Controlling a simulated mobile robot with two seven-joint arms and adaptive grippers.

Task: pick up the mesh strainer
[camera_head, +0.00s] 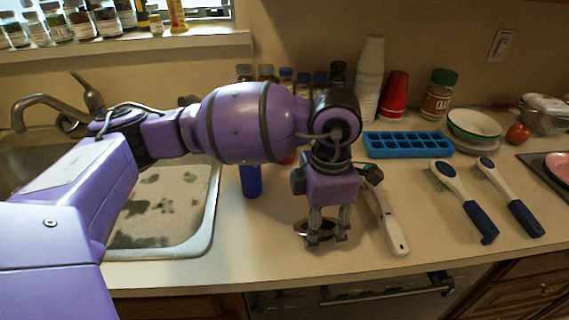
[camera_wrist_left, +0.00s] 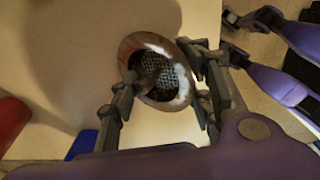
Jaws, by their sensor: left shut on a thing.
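The mesh strainer (camera_head: 306,229) is a small round metal strainer with a shiny rim and a dark mesh middle. In the head view it is low at the front of the counter, right of the sink, partly hidden by the fingers. In the left wrist view the strainer (camera_wrist_left: 178,98) sits between the fingers, its rim and mesh facing the camera. My left gripper (camera_head: 329,226) points down and is shut on the strainer; its fingers also show in the left wrist view (camera_wrist_left: 160,105). I cannot tell whether the strainer touches the counter.
A white-handled utensil (camera_head: 389,222) lies just right of my left gripper. Two blue-handled brushes (camera_head: 465,201) (camera_head: 511,198) lie farther right. A blue ice tray (camera_head: 407,145) is behind. The sink (camera_head: 209,215) is left, with a blue object (camera_head: 250,181) beside it. The counter's front edge is close.

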